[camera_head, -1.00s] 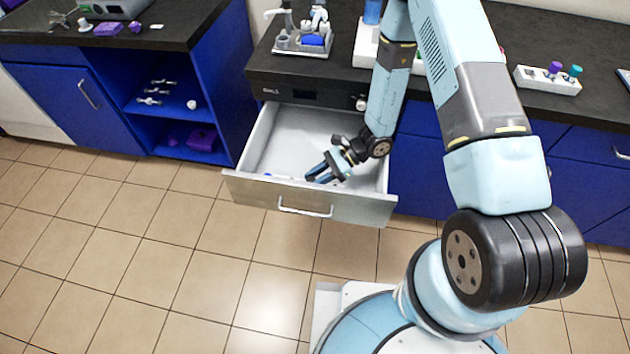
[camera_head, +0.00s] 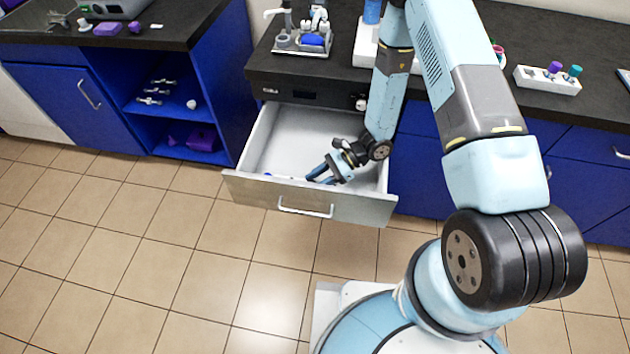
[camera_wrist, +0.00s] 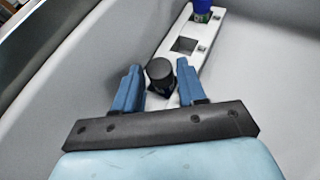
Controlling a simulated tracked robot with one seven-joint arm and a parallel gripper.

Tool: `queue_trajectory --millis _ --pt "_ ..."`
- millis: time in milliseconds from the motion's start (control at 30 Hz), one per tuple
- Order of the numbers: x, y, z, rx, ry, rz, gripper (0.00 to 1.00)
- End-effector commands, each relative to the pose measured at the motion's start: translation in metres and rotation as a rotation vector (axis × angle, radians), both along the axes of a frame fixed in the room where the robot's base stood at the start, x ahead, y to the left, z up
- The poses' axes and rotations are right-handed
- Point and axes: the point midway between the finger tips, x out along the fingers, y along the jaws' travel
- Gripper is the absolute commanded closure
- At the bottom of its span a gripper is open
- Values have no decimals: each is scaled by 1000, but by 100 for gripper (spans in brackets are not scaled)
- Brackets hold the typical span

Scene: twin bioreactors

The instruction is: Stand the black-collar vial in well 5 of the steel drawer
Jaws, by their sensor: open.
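The steel drawer (camera_head: 310,206) stands pulled open below the counter. My gripper (camera_head: 313,176) is down inside it near the front wall. In the wrist view a white rack (camera_wrist: 222,36) with square wells lies on the drawer floor. The black-collar vial (camera_wrist: 160,70) stands in the near part of the rack, its black top up. My gripper (camera_wrist: 158,84) is open, with one blue finger on each side of the vial. I cannot tell whether the fingers touch it, and its lower part and the well number are hidden.
A blue-and-green capped vial (camera_wrist: 202,10) stands at the far end of the rack, with an empty square well (camera_wrist: 184,45) between the two vials. The drawer walls are close to the rack. A second white rack (camera_head: 547,82) is on the counter at right.

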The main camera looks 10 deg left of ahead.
Motion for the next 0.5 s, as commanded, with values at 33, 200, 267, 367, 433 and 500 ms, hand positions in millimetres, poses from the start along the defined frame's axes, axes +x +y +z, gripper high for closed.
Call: queue_trajectory --millis 33,200,267,367,433,500 --pt "4 -6 3 0 -2 -5 59" --pt "15 -27 14 0 -2 -4 59" --pt "19 -34 18 0 -2 -5 59" --pt "24 -44 24 0 -2 -4 59" --pt "27 -49 27 -1 -1 -3 59" --pt "29 -53 29 -1 -1 -3 59"
